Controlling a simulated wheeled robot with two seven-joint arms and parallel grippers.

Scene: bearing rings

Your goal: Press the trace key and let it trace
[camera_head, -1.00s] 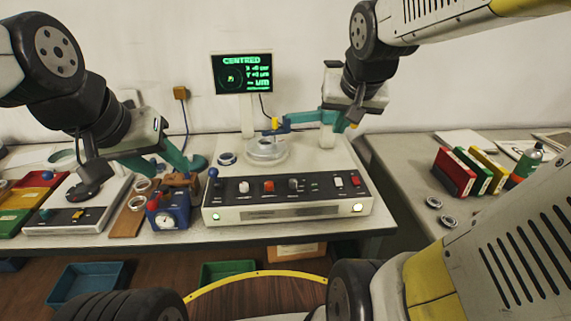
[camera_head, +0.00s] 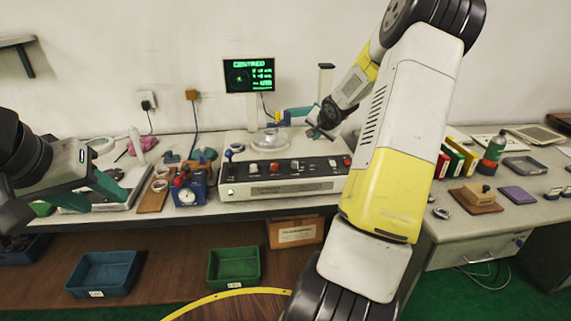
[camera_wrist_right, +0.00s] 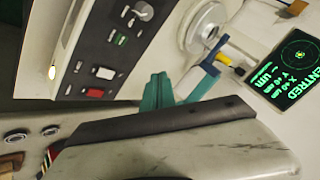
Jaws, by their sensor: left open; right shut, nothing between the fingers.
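The instrument's control panel (camera_head: 285,188) has white, red and dark controls along its top. I cannot read which is the trace key. A white key (camera_wrist_right: 105,72) and a red key (camera_wrist_right: 95,92) show near my fingers in the right wrist view. The screen (camera_head: 249,75) reads CENTRED in green. A ring-shaped stage (camera_wrist_right: 205,30) sits behind the panel, with a blue probe arm (camera_wrist_right: 212,62) beside it. My right gripper (camera_wrist_right: 158,92) is shut and empty, above the instrument's right part; contact with a key cannot be told. My left gripper (camera_head: 112,192) is open and empty at the left.
A blue dial gauge box (camera_head: 189,190) and a wooden board (camera_head: 153,196) stand left of the panel. Red, green and yellow binders (camera_head: 456,160) and a stamp block (camera_head: 476,199) are on the right table. Blue (camera_head: 105,274) and green bins (camera_head: 234,266) lie below.

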